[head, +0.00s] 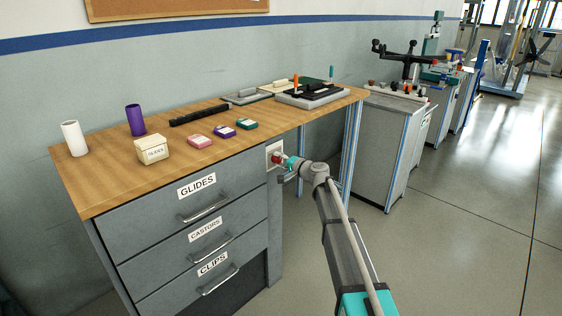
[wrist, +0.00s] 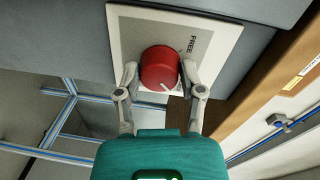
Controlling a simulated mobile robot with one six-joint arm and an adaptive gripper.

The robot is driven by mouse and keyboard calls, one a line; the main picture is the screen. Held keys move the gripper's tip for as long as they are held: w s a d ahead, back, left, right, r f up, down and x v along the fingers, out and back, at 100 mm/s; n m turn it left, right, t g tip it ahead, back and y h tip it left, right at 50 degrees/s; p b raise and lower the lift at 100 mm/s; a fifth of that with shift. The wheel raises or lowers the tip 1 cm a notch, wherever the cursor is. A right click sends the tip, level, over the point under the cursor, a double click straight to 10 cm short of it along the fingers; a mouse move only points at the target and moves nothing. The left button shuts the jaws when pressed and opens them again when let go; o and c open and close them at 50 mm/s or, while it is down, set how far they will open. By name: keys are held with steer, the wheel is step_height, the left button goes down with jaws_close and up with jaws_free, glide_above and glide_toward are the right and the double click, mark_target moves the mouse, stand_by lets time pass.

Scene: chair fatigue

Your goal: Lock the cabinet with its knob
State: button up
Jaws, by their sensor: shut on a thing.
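The cabinet (head: 150,225) is grey, with drawers labelled GLIDES, CASTORS and CLIPS under a wooden top. Its red round knob (wrist: 160,68) sits on a white plate (wrist: 125,30) with the printed word FREE. A short white mark shows on the knob's rim, toward the lower right in the wrist view. My gripper (wrist: 160,75) is shut on the knob, one finger on each side. In the head view the knob (head: 276,159) shows at the right end of the drawers, with my gripper (head: 284,161) at it. The rest of the plate's lettering is hidden by the knob and a finger.
The wooden top (head: 95,190) holds a white cylinder (head: 74,138), a purple cylinder (head: 135,119), a small labelled box (head: 152,150) and several coloured cases. Blue-edged table legs (head: 352,150) stand right of my gripper. Open floor (head: 460,240) lies at the right.

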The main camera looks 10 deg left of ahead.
steer(key=shift+a, duration=0.2)
steer(key=o, duration=1.2)
steer(key=shift+c, duration=0.2)
steer(key=shift+d, duration=0.1)
steer(key=shift+s, duration=0.1)
